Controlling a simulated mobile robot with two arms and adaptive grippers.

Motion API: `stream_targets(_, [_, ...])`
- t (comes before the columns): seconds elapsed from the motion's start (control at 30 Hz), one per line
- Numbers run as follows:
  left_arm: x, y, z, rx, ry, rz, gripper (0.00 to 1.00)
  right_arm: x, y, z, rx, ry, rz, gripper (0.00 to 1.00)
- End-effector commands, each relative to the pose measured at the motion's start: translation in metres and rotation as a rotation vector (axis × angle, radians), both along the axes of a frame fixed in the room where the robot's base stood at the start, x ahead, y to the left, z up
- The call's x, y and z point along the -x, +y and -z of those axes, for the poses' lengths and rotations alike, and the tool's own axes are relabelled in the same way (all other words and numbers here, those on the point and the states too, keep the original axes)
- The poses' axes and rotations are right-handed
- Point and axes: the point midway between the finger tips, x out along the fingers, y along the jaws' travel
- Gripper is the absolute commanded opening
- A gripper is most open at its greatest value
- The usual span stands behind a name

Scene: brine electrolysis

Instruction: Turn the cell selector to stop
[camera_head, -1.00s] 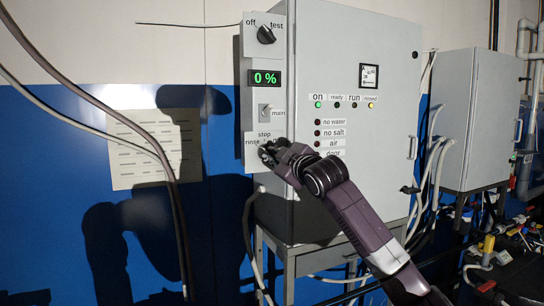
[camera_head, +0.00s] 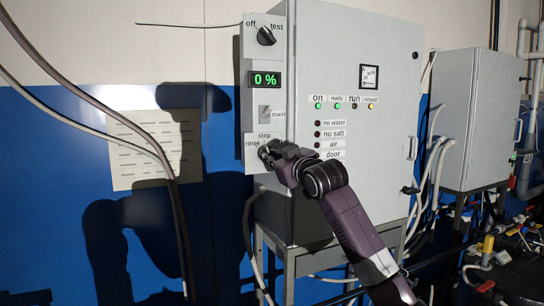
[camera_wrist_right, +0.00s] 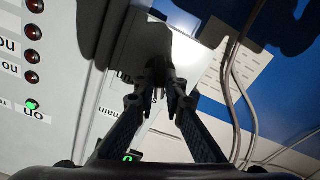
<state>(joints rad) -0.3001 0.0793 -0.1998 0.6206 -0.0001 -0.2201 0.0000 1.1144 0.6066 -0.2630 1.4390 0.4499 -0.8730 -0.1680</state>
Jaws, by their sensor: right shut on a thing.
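The cell selector is on the lower part of the narrow grey side panel (camera_head: 251,160), with the labels "stop" (camera_head: 264,135) and "rinse" (camera_head: 252,143) at it. My right gripper (camera_head: 268,153) is at the selector and covers most of it in the head view. In the right wrist view my right gripper (camera_wrist_right: 161,100) has its two fingers closed on the dark selector knob (camera_wrist_right: 157,70). Which label the knob points to is hidden. My left gripper is not in view.
Above the selector are a "main" toggle switch (camera_head: 265,111), a green "0 %" display (camera_head: 265,79) and an off/test knob (camera_head: 266,36). On the cabinet door (camera_head: 370,120), the "on" and "ready" lamps are green and "rinsed" is yellow. Cables hang at the left.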

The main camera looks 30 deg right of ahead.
Motion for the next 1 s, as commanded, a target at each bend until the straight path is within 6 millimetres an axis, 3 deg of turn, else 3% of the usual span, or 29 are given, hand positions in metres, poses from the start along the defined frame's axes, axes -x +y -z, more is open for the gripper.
stream_targets(0.5, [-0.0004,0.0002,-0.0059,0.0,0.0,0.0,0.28,-0.0006,0.0014,0.0021,-0.337,-0.014,0.0,0.0])
stream_targets(1.0, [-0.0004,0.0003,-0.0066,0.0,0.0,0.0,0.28,-0.0004,0.0008,0.0025,-0.398,-0.018,0.001,0.0])
